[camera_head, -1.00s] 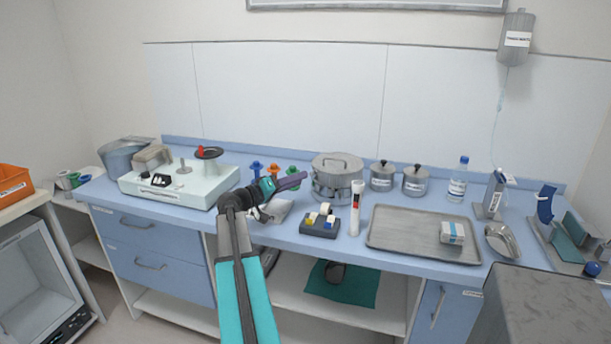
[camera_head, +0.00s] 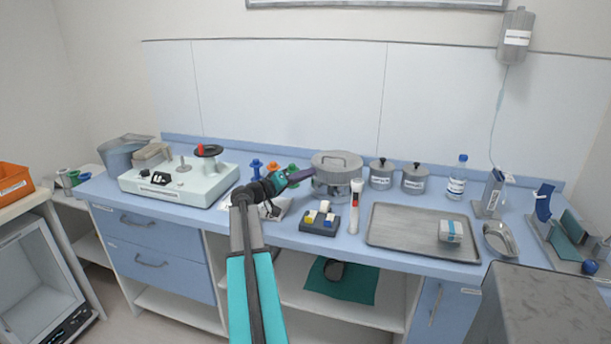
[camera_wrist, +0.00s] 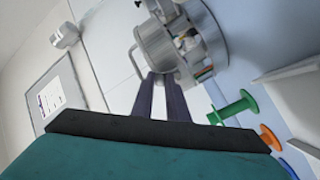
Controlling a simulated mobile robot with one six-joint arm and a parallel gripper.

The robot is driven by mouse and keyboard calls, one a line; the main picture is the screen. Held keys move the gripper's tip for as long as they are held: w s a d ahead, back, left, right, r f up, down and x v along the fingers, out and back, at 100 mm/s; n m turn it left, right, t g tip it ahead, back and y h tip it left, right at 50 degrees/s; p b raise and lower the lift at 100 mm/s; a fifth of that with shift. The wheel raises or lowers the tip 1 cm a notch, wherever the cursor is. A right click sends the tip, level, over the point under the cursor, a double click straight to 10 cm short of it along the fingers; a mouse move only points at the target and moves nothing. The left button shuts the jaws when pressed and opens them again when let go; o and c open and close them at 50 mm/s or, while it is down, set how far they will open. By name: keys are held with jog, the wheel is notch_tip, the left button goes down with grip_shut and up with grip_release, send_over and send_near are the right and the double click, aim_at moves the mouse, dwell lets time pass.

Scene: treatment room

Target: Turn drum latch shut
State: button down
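The round grey metal drum (camera_head: 333,186) stands upright on the blue counter, with a handled lid (camera_head: 337,159) on top. In the wrist view the drum (camera_wrist: 157,43) shows tilted at the top, with small metal fittings (camera_wrist: 190,42) on its side. I cannot tell for sure which fitting is the latch or how far it is turned. My gripper (camera_head: 309,173) points at the drum's left side. In the wrist view its two purple fingers (camera_wrist: 159,76) are a little apart with nothing between them. The tips overlap the drum's edge in view; contact is unclear.
Coloured spools (camera_head: 272,170) stand left. Two lidded pots (camera_head: 382,176) and a metal tray (camera_head: 400,242) are right. A pale machine (camera_head: 180,186) stands far left.

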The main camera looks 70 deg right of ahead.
jog(key=shift+n, duration=0.3)
jog(key=shift+w+d+r+n, duration=0.15)
jog(key=shift+w+n, duration=0.05)
jog(key=shift+n, duration=0.55)
jog(key=shift+w+d+r+n, duration=0.1)
jog(key=shift+w+d+n, duration=0.1)
jog(key=shift+n, duration=0.55)
jog(key=shift+w+d+r+n+y, duration=0.1)
jog(key=shift+w+n+y, duration=0.1)
jog(key=shift+n, duration=0.45)
jog(key=shift+w+d+n+y, duration=0.1)
jog(key=shift+n+y, duration=0.1)
jog(key=shift+n, duration=0.45)
jog(key=c, duration=1.7)
grip_release()
jog(key=shift+w+a, duration=0.1)
jog(key=shift+a, duration=0.1)
